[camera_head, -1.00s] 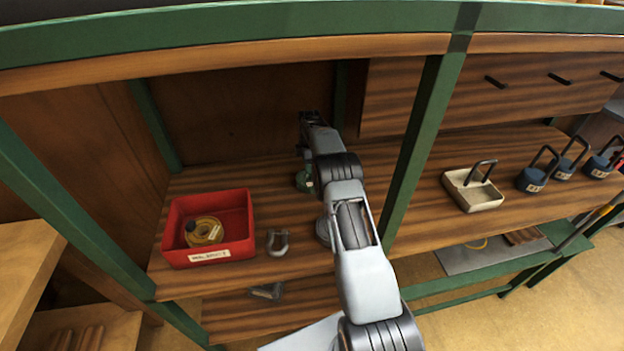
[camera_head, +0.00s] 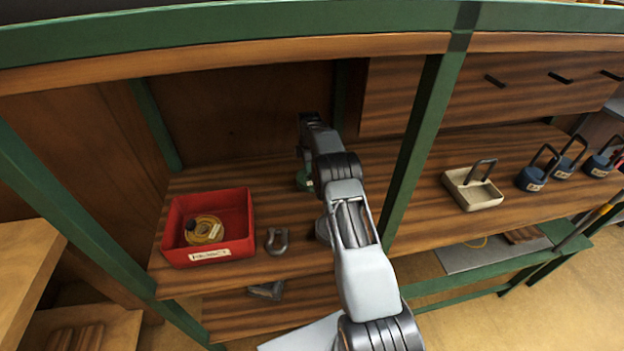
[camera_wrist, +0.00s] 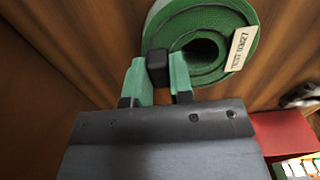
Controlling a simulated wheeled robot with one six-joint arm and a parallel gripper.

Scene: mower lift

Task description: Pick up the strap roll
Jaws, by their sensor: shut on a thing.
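The strap roll (camera_wrist: 215,45) is a green coil with a pale label, seen from close up at the top of the wrist view. In the head view only a small green part of the strap roll (camera_head: 304,180) shows beside my arm, at the shelf. My gripper (camera_wrist: 159,70) has its two fingers on either side of a small black block at the near edge of the roll. It is shut on this part of the roll. Whether the roll touches the shelf cannot be told. In the head view my arm hides the gripper's fingers.
A red bin (camera_head: 238,205) with a yellow coil (camera_head: 204,229) stands left of my arm. A grey shackle (camera_head: 277,241) lies between them. A green upright post (camera_head: 412,150) stands close on the right. Beyond it are a pale tray (camera_head: 472,192) and several blue padlock-like objects (camera_head: 531,179).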

